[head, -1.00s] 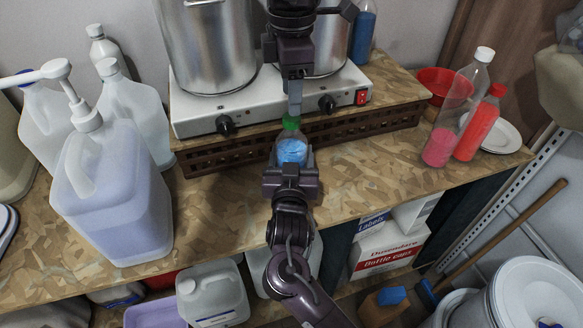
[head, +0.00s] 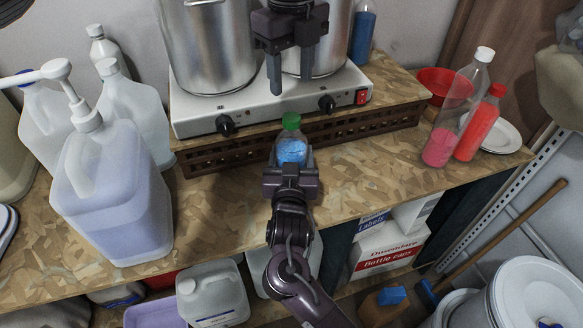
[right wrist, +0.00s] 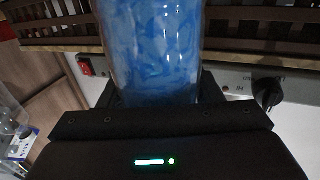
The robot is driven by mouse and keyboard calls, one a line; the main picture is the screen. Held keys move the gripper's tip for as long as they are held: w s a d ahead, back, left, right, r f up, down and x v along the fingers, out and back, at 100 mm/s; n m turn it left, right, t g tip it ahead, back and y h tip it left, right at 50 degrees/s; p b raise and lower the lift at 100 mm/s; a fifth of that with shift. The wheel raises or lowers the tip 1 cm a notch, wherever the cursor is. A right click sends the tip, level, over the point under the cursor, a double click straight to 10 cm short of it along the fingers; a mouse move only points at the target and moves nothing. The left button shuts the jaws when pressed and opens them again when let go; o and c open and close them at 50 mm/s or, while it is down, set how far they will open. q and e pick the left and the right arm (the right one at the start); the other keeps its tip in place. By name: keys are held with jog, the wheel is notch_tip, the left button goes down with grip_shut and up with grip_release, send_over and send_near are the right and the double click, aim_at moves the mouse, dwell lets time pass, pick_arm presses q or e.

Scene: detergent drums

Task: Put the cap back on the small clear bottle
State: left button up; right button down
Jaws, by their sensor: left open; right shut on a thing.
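The small clear bottle (head: 291,150) with blue liquid stands upright in front of the hot plate. Its green cap (head: 291,121) sits on top of its neck, looking level; how tightly it is seated I cannot tell. My right gripper (head: 290,170) is shut on the bottle's body from the front. The bottle's blue body (right wrist: 152,50) also shows between the right fingers in the right wrist view, where the cap is out of frame. My left gripper (head: 290,82) is open and empty above the cap, apart from it, its fingers pointing down.
The white hot plate (head: 270,102) with two steel pots stands behind the bottle on a slatted wooden riser (head: 350,128). A pump jug (head: 115,195) stands left. A pink-filled bottle (head: 440,145) and red bottle (head: 478,130) stand right. The bench beside the held bottle is clear.

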aim_at(292, 117)
dwell(0.3)
pick_arm(q)
jog(key=shift+f, duration=4)
jog(key=c, duration=1)
jog(key=o, duration=1.1)
jog(key=shift+r, duration=0.15)
notch_tip(292, 117, up, 12)
jog(key=shift+f, duration=0.1)
